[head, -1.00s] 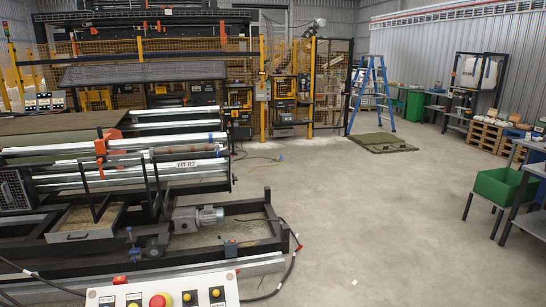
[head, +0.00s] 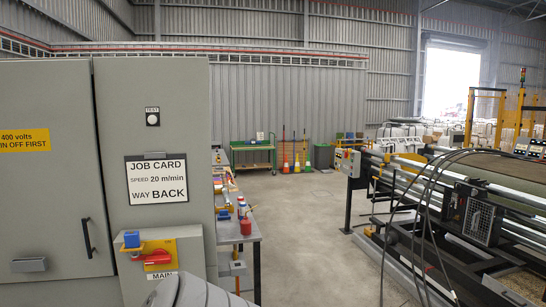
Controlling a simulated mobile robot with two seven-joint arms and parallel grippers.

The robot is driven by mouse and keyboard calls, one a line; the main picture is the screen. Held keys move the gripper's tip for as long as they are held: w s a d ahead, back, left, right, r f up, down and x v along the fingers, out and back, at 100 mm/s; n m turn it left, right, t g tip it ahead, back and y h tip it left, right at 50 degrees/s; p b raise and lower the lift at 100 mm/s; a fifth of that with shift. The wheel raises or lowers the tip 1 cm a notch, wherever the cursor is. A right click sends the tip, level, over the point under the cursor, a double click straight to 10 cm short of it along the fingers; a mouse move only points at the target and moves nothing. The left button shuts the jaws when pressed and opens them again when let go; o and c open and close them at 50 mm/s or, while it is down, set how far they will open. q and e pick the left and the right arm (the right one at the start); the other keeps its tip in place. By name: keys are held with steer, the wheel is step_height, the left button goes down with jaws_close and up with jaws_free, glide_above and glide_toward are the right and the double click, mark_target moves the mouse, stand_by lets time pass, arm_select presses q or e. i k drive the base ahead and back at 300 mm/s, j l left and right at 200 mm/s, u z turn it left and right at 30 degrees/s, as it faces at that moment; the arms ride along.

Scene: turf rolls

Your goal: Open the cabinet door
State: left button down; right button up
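A large grey cabinet (head: 160,105) fills the left of the head view. Its door (head: 50,190) looks shut flush, with a narrow seam along its right edge. A dark vertical handle (head: 87,238) sits near that edge, and a grey latch-like part (head: 29,265) sits lower left. A yellow sign (head: 24,142) is on the door. On the panel to the right, a red main switch (head: 158,258) sits on a yellow plate, with a blue block (head: 132,239) beside it. Neither gripper shows. A grey rounded part, probably mine, shows at the bottom edge.
A job card (head: 157,180) and a test button (head: 152,117) are on the right panel. A bench (head: 246,225) with bottles stands right of the cabinet. The roller machine (head: 490,205) with hanging cables is at the right. Clear floor (head: 305,235) lies between.

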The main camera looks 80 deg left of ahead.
mark_target(53, 224)
steer(key=u, duration=3.95)
steer(key=i+j, duration=0.05)
